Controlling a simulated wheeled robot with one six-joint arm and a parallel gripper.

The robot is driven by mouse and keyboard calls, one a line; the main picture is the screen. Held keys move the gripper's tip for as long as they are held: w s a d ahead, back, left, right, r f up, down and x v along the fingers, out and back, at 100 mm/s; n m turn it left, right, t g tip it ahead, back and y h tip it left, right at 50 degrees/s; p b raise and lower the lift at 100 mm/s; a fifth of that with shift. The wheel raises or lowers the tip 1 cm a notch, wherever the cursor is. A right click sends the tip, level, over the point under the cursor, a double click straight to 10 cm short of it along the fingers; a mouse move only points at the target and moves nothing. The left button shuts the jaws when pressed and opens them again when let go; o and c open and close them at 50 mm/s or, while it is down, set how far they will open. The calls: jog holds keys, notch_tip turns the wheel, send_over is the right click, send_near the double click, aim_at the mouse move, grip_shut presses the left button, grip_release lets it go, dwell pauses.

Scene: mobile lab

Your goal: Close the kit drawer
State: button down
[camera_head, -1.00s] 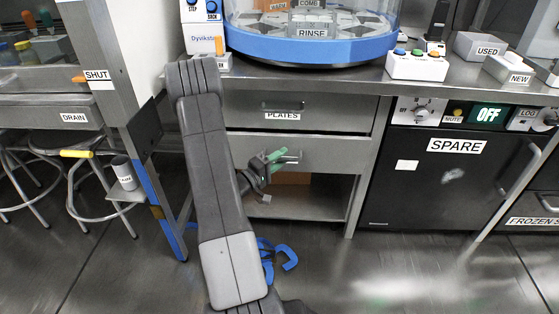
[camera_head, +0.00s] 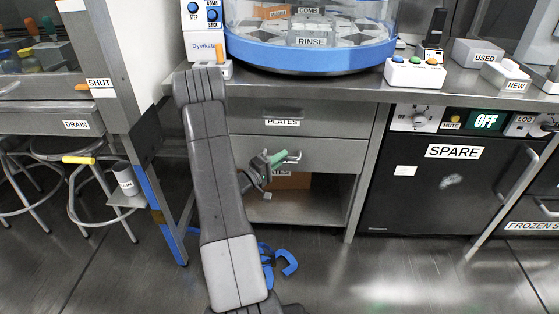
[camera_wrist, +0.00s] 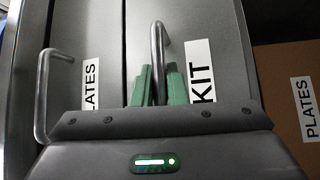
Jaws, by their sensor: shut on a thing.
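The kit drawer (camera_head: 335,155) is the grey lower drawer under the bench. In the wrist view its front (camera_wrist: 215,70) carries a KIT label (camera_wrist: 201,71) and a bar handle (camera_wrist: 158,45). My gripper (camera_head: 275,158) is at this handle. In the wrist view its green fingers (camera_wrist: 159,85) are shut on the bar, one on each side. The drawer front looks close to the plane of the PLATES drawer (camera_head: 340,118) above; I cannot tell if any gap is left. My arm hides the drawer's left end in the head view.
A cardboard box (camera_head: 291,181) stands on the open shelf below. A SPARE unit (camera_head: 440,185) is to the right. A blue-edged post (camera_head: 160,215) and stools (camera_head: 85,185) are at left. Blue pieces (camera_head: 285,262) lie on the floor. The bench holds a round carousel (camera_head: 310,45).

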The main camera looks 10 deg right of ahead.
jog(key=shift+w+r, duration=0.1)
jog(key=shift+w, duration=0.1)
jog(key=c, duration=1.5)
grip_release()
jog(key=shift+o, duration=0.2)
jog(key=p+v, duration=0.3)
jog(key=v, duration=1)
jog(key=shift+s+a, duration=0.2)
jog(key=shift+a, duration=0.05)
jog(key=b+x, duration=0.1)
jog(key=x, duration=0.5)
jog(key=b+x, duration=0.2)
jog(key=x, duration=0.5)
jog(key=shift+w+d+f, duration=0.1)
jog(key=shift+d+f, duration=0.1)
jog(key=shift+d, duration=0.1)
jog(key=shift+s+a+r+b, duration=0.1)
jog(key=shift+s+a+b, duration=0.1)
jog(key=shift+s, duration=0.3)
jog(key=shift+s+a+b, duration=0.1)
jog(key=shift+s+a, duration=0.05)
jog(key=shift+s, duration=0.35)
